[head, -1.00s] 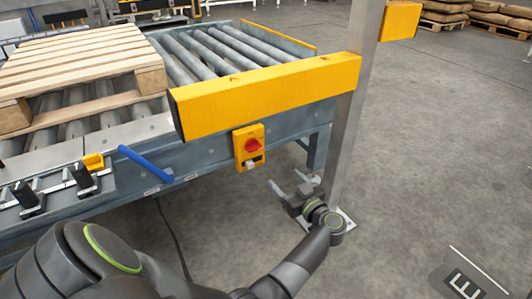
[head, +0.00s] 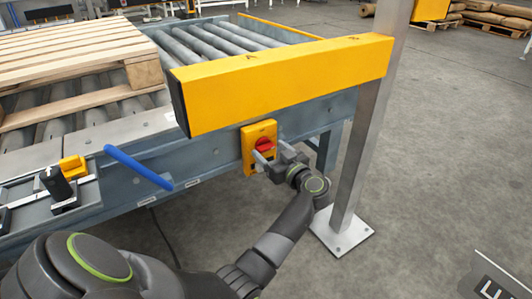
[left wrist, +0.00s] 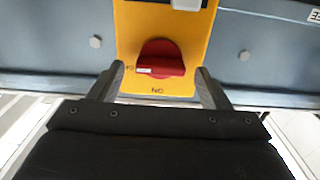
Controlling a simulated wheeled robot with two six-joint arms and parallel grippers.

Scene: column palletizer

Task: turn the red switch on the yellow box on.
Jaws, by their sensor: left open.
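The yellow box (head: 248,140) is fixed to the grey-blue side of the conveyor frame. Its red switch (head: 264,144) is partly hidden by my gripper in the head view. In the left wrist view the red switch (left wrist: 161,58) is a round knob with a raised handle lying level, a white mark at its left end. The yellow box (left wrist: 128,30) has small lettering beside and below the knob. My left gripper (head: 268,158) is open in front of the box; in the left wrist view its fingertips (left wrist: 158,72) stand on either side of the knob. My right gripper is not in view.
A long yellow beam (head: 285,80) juts out above the box, joined to a metal post (head: 365,150) right of my gripper. A blue handle (head: 138,167) sticks out at the left. A wooden pallet (head: 80,52) lies on the rollers.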

